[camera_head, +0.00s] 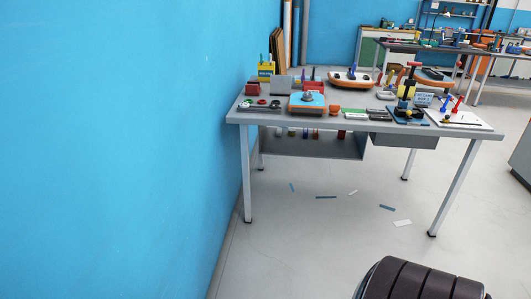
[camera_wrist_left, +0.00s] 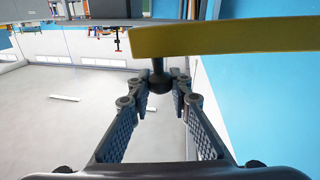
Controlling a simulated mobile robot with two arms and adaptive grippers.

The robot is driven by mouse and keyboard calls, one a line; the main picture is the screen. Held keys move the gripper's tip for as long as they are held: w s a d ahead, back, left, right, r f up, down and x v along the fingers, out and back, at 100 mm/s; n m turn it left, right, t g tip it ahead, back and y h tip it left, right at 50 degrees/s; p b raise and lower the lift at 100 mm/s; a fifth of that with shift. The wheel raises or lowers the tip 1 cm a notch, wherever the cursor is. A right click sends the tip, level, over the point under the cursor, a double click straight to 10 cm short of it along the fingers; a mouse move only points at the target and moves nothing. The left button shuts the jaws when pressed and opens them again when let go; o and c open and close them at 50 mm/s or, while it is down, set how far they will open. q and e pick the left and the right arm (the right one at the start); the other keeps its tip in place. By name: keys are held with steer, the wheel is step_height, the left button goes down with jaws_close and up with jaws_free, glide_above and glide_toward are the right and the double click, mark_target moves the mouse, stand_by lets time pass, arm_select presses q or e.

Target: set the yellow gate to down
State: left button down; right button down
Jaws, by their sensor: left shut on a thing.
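The yellow gate (camera_wrist_left: 230,36) shows in the left wrist view as a long, nearly level bar across the upper right. It runs off the right edge of the picture. A dark round knob on a short stem (camera_wrist_left: 158,82) shows just below its left end. My left gripper (camera_wrist_left: 158,84) is shut on this knob, with one finger at each side of it. The far end of the gate is hidden outside the view. The head view shows neither the gate nor my grippers. My right gripper is in neither view.
In the head view a grey workbench (camera_head: 300,119) full of small parts and tools stands beside the blue wall (camera_head: 110,140). Scraps (camera_head: 402,223) lie on the pale floor (camera_head: 310,255). More benches (camera_head: 410,45) stand at the back right.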

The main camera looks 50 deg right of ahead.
arm_select(q)
steer(key=shift+s+f, duration=0.1)
steer(key=shift+f, duration=0.25)
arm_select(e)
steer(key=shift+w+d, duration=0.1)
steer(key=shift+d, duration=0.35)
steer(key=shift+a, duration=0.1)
arm_select(q)
steer(key=c, duration=1.8)
jaws_free()
steer(key=shift+o, duration=0.2)
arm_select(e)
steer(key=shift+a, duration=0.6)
arm_select(q)
steer(key=v, duration=0.7)
steer(key=shift+a, duration=0.2)
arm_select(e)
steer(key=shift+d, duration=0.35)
